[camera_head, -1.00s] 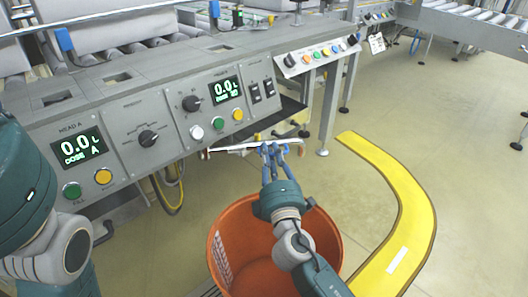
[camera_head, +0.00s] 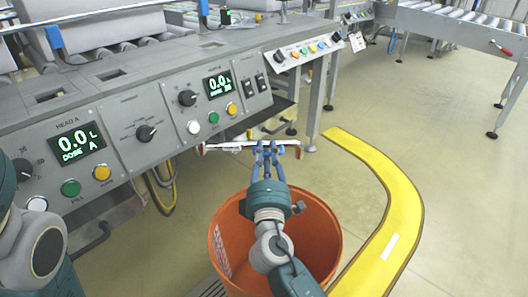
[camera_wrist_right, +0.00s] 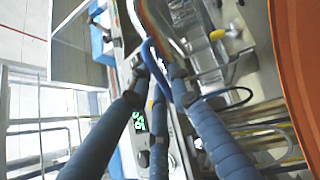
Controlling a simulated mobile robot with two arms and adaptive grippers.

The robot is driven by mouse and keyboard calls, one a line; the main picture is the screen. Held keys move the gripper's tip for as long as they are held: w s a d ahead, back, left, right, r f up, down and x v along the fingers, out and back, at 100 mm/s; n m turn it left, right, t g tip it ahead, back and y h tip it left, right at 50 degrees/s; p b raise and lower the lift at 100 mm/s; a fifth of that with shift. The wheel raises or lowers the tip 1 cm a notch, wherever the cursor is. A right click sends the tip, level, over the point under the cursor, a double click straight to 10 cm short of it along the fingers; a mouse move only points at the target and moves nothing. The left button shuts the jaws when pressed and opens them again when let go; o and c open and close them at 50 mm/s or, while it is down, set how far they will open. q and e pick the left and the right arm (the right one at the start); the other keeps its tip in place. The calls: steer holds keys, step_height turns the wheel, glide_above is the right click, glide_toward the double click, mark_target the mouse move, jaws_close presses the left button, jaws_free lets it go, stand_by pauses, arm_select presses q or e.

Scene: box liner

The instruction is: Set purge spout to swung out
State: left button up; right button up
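A thin pale bar with reddish ends (camera_head: 222,148) lies level below the front panel, above the orange bucket; I take it for the purge spout, but cannot confirm this. My right gripper (camera_head: 268,147) reaches over the bucket, its blue fingers at the middle of this bar. The fingertips overlap the bar, and whether they grip it is unclear. In the right wrist view the dark blue fingers (camera_wrist_right: 163,75) stand close together, and what lies between them is unclear. My left arm shows at the left edge of the head view; its gripper is out of view.
The orange bucket (camera_head: 222,240) stands on the floor under my right forearm. The grey control panel (camera_head: 165,165) with knobs, buttons and displays runs along the left. A yellow floor strip (camera_head: 395,190) curves at the right, with open floor beyond.

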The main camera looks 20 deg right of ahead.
steer(key=shift+o, duration=0.4)
steer(key=shift+s, duration=0.1)
steer(key=shift+s+a+f, duration=0.1)
steer(key=shift+s+f, duration=0.05)
steer(key=shift+s, duration=0.1)
steer(key=v, duration=1)
steer(key=shift+s, duration=0.4)
steer(key=shift+a, duration=0.1)
